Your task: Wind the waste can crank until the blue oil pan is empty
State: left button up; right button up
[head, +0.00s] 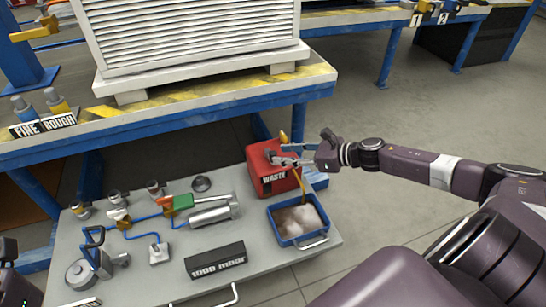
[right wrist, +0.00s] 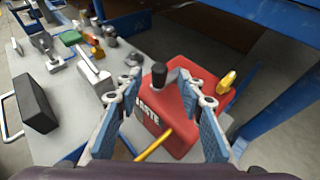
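The red waste can (head: 262,182) stands on the low grey table, its white WASTE label facing front. It also shows in the right wrist view (right wrist: 182,118). A black crank knob (right wrist: 158,76) shows there between the fingertips. The blue oil pan (head: 273,222) sits in front of the can with a cloudy, brownish-white content. A yellow tube (head: 299,183) runs from the can down to the pan. My right gripper (head: 281,158) is at the can's top, fingers apart (right wrist: 169,92) around the knob; contact cannot be told. My left gripper's fingers are not seen.
Blue pipework with valves (head: 130,228), a silver cylinder (head: 210,216) and a black 1000 mbar display (head: 215,261) occupy the table left of the pan. A striped bench (head: 200,110) stands behind. Open floor lies right.

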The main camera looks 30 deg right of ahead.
aim_at(273, 152)
jog(key=shift+b+x, duration=0.6)
jog(key=shift+x, duration=1.8)
jog(key=shift+r, duration=0.1)
grip_shut()
